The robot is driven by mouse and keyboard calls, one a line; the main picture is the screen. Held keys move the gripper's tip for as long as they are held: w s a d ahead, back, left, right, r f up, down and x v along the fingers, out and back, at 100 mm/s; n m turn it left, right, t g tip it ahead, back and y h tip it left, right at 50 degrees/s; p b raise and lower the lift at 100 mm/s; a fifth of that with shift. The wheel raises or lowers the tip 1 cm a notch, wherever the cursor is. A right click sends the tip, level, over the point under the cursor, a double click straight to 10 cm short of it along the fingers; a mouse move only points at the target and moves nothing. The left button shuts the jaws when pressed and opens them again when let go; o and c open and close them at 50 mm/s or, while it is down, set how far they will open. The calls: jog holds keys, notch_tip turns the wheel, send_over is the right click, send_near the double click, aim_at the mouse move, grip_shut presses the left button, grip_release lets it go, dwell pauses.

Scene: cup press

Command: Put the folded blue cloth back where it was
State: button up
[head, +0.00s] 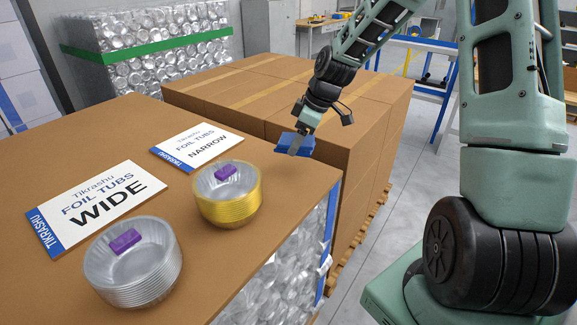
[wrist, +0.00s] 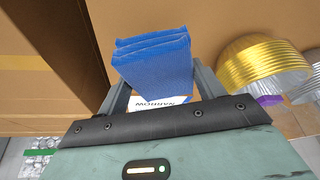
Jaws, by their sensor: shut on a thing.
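The folded blue cloth (head: 308,147) is at my gripper (head: 297,143), near the far right corner of the cardboard-topped stack in the head view. In the wrist view the cloth (wrist: 150,62) shows its folded layers between the two fingers of my gripper (wrist: 155,80), which are shut on it. I cannot tell whether the cloth touches the cardboard top or hangs just above it.
The gold tub stack (head: 228,200) and silver tub stack (head: 135,265) each hold a purple piece. The NARROW sign (head: 197,147) and WIDE sign (head: 95,205) lie behind them. Brown cartons (head: 270,85) stand beyond. Bare cardboard lies between the cloth and the gold tubs.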

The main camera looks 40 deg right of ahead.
aim_at(293, 175)
notch_tip(293, 175, down, 9)
jog(key=shift+r+p, duration=0.1)
jog(key=shift+p, duration=0.65)
jog(key=shift+f, duration=0.2)
jog(key=o, duration=0.9)
jog(key=shift+o, duration=0.2)
